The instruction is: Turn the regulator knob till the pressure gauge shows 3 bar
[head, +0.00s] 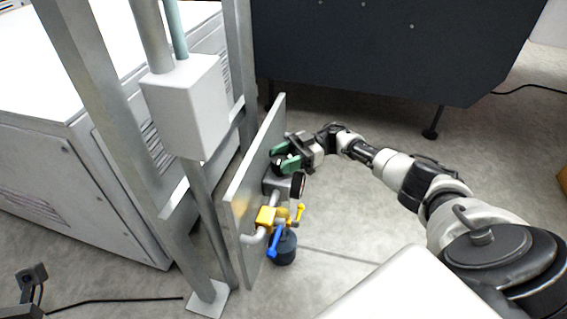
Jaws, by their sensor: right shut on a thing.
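The regulator (279,188) is a grey block on the upright metal panel (246,196). A dark round gauge (299,184) sits on its right side and is seen nearly edge-on, so its reading cannot be made out. My right gripper (281,164), with green fingers, reaches in from the right just above the regulator. It is shut on the regulator knob, which is mostly hidden between the fingers. My left gripper cannot be made out in the view.
Below the regulator are a yellow valve (265,216), a blue lever (273,244) and a dark blue bowl (286,249). A metal frame with a light grey box (187,105) stands left of the panel. A dark machine (400,50) is behind; open floor lies right of the panel.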

